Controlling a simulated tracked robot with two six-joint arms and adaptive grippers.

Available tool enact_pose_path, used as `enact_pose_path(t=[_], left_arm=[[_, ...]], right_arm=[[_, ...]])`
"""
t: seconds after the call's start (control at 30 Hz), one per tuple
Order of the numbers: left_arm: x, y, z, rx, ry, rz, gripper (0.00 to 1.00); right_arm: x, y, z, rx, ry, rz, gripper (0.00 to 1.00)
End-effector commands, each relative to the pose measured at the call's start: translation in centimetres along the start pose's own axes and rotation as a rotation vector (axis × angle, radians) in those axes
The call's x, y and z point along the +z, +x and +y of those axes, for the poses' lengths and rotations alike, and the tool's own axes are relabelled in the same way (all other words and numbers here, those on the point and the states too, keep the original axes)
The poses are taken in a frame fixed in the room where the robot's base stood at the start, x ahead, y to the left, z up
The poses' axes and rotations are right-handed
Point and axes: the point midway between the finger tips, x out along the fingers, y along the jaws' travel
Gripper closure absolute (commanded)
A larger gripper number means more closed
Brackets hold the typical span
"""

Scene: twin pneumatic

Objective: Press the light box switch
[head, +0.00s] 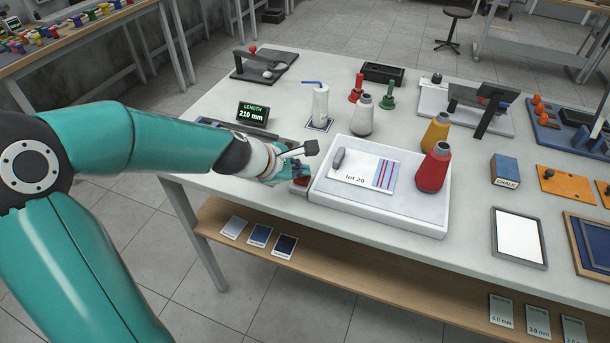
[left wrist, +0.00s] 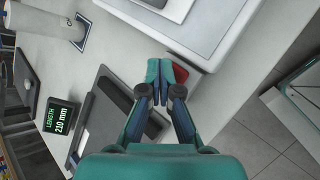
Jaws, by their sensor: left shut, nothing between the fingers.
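The light box (head: 380,213) is a low white box near the front edge of the table, with a card marked "lot 20" (head: 364,171) on top. A small red switch (head: 301,182) sits at its left side, partly hidden by my left gripper (head: 298,173). In the left wrist view the red switch (left wrist: 180,74) shows just beside the fingertips of my shut, empty left gripper (left wrist: 160,72). The light box (left wrist: 240,25) edge is right beyond it. I cannot tell whether the fingers touch the switch. My right gripper is not in view.
A red cone (head: 433,168) and a yellow cone (head: 436,133) of thread stand on or beside the box's right side. A white cone (head: 362,116) stands behind it. The length display (head: 252,114) reads 210 mm. Clear tabletop (head: 330,66) lies at the back.

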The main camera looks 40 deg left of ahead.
Motion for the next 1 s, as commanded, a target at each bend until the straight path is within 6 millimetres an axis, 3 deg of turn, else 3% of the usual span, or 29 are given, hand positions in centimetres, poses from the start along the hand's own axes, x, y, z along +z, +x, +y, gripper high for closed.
enact_pose_path(t=[0.43, 1.0], left_arm=[[0.4, -0.6, 0.4, 0.001, 0.001, -0.001, 1.0], [3.2, -4.4, 3.2, 0.002, 0.001, -0.001, 1.0]], right_arm=[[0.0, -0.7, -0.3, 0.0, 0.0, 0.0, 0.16], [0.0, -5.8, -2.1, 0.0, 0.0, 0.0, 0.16]])
